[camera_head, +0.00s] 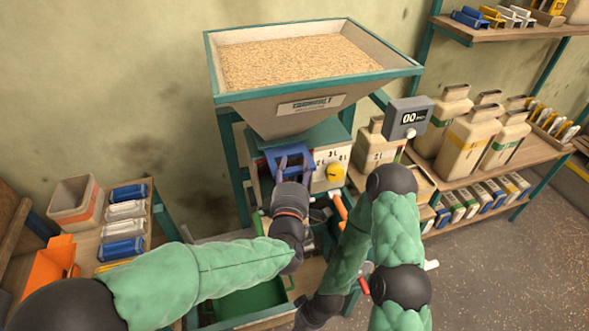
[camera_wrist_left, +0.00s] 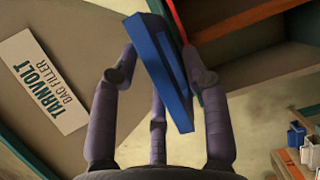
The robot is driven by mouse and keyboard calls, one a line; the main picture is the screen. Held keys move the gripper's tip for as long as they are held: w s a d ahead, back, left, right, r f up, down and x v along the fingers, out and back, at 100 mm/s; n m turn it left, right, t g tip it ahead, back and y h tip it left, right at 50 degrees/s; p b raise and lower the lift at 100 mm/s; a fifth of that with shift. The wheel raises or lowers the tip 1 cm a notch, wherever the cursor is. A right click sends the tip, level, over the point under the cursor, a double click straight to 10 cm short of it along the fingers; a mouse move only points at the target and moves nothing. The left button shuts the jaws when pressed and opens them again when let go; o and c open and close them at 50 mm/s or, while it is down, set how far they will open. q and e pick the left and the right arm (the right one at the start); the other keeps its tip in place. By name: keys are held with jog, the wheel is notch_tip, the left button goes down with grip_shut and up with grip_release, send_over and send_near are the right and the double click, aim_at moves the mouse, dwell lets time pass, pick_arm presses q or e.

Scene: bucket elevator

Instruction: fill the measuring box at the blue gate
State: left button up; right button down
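The blue gate piece (camera_head: 291,158) is a blue frame under the hopper (camera_head: 315,95), which is full of grain. My left gripper (camera_head: 292,172) is at this frame. In the left wrist view the blue frame (camera_wrist_left: 160,70) lies between the fingers of my left gripper (camera_wrist_left: 160,65), and the fingertips appear to touch both its sides. My right arm bends downward in the lower middle, and its gripper does not show. I cannot make out which container is the measuring box; the area below the gate is partly hidden by my arms.
A display (camera_head: 408,118) reads 00. A yellow knob (camera_head: 335,172) sits right of the gate. A green tray (camera_head: 250,303) stands below. A side table at left holds a beige bin (camera_head: 77,207) and an orange container (camera_head: 52,264). Shelves with jugs (camera_head: 468,140) stand at right.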

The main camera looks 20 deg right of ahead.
pick_arm(q)
grip_shut()
jog(key=s, duration=0.5)
jog(key=shift+d, duration=0.1)
jog(key=shift+o, duration=1.2)
grip_release()
jog(key=v, duration=1.2)
